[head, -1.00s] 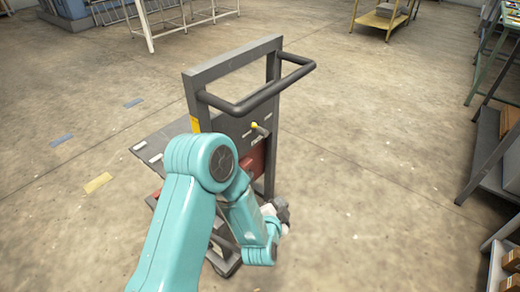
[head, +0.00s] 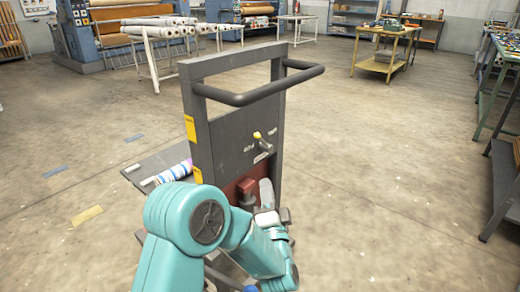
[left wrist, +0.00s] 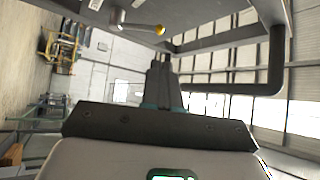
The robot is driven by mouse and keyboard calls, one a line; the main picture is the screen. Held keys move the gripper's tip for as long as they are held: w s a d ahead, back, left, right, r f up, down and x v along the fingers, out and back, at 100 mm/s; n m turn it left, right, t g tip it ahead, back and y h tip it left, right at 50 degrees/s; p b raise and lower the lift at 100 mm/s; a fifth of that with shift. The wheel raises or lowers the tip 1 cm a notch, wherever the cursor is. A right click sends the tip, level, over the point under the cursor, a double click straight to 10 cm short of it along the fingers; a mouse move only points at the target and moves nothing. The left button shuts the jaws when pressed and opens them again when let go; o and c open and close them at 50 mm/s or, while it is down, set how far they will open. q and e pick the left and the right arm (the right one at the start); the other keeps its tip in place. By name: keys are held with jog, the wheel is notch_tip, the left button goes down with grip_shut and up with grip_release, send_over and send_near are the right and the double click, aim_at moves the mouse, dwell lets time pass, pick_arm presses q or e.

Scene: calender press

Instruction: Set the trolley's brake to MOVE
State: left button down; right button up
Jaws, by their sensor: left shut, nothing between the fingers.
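The trolley (head: 228,140) stands upright in front of me, with a grey panel, a dark bar handle (head: 262,92) and a low deck. The brake lever (head: 257,135) is a short metal stem with a yellow knob on the panel. Small pale labels sit either side of it, too small to read. The lever's knob also shows in the left wrist view (left wrist: 158,30). My left gripper (head: 266,184) is shut and empty, fingers pointing up, below the lever and apart from it. In the left wrist view its fingers (left wrist: 161,68) are together. My right gripper is not in view.
A striped roll (head: 174,173) lies on the trolley's deck (head: 150,166). A red block (head: 234,187) is low on the panel, partly behind my arm. A yellow table (head: 385,50) stands at the back and a green bench (head: 490,95) at the right.

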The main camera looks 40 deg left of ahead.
aim_at(259, 137)
pick_arm(q)
jog(key=shift+a, duration=0.1)
jog(key=b+x, duration=0.1)
jog(key=x, duration=1.3)
jog(key=shift+r, duration=0.1)
